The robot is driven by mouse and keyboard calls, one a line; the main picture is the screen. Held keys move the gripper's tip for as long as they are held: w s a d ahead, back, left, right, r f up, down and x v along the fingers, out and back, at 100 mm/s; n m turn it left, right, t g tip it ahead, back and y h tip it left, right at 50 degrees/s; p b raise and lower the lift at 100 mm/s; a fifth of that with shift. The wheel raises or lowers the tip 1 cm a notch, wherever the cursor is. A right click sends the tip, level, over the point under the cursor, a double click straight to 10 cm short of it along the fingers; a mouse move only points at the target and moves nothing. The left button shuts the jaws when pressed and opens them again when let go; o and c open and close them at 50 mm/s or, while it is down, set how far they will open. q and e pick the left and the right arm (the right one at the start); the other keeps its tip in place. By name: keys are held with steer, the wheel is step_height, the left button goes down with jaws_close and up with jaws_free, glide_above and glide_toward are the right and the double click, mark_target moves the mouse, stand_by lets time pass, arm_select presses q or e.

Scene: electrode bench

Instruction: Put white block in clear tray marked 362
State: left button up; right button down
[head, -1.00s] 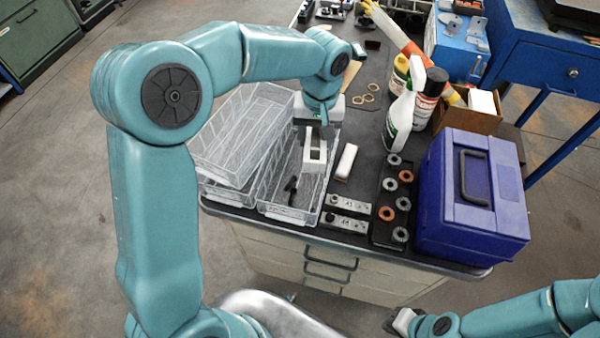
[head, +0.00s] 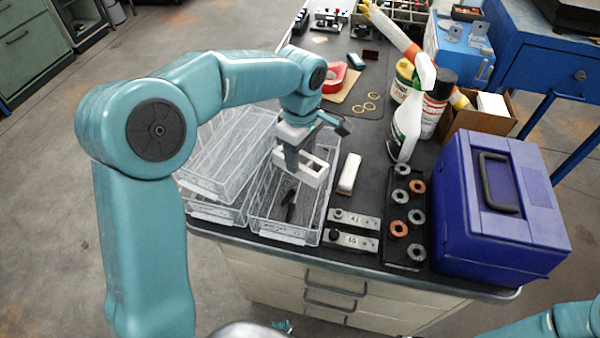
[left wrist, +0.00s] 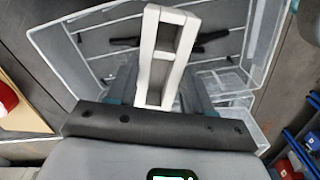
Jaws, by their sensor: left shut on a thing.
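My left gripper (head: 296,168) is shut on a white block (head: 314,170) with rectangular openings. In the left wrist view the white block (left wrist: 160,55) stands out between the fingers (left wrist: 160,88). The gripper holds it over the right-hand clear tray (head: 262,236), which has wire-like ribbed walls and dark tools inside. The clear tray also shows behind the block in the left wrist view (left wrist: 245,75). I cannot tell the block's exact height above the tray floor. No number 362 is readable. My right gripper is out of view.
Stacked clear trays (head: 205,183) stand at left. A white bar (head: 349,173) lies right of the tray, near two labelled metal plates (head: 352,231). A black rack (head: 402,250) of rings, a spray bottle (head: 408,125) and a blue toolbox (head: 500,215) stand further right.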

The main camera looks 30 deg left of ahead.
arm_select(q)
step_height(320, 180, down, 6)
steer(key=shift+a+b, duration=0.1)
steer(key=shift+b, duration=0.2)
steer(key=shift+f, duration=0.15)
steer(key=o, duration=1.3)
steer(key=shift+o, duration=0.2)
steer(key=shift+w+r, duration=0.1)
steer(key=shift+r, duration=0.4)
step_height(320, 180, up, 11)
steer(key=p, duration=0.1)
steer(key=shift+r+p, duration=0.2)
steer(key=shift+p, duration=0.15)
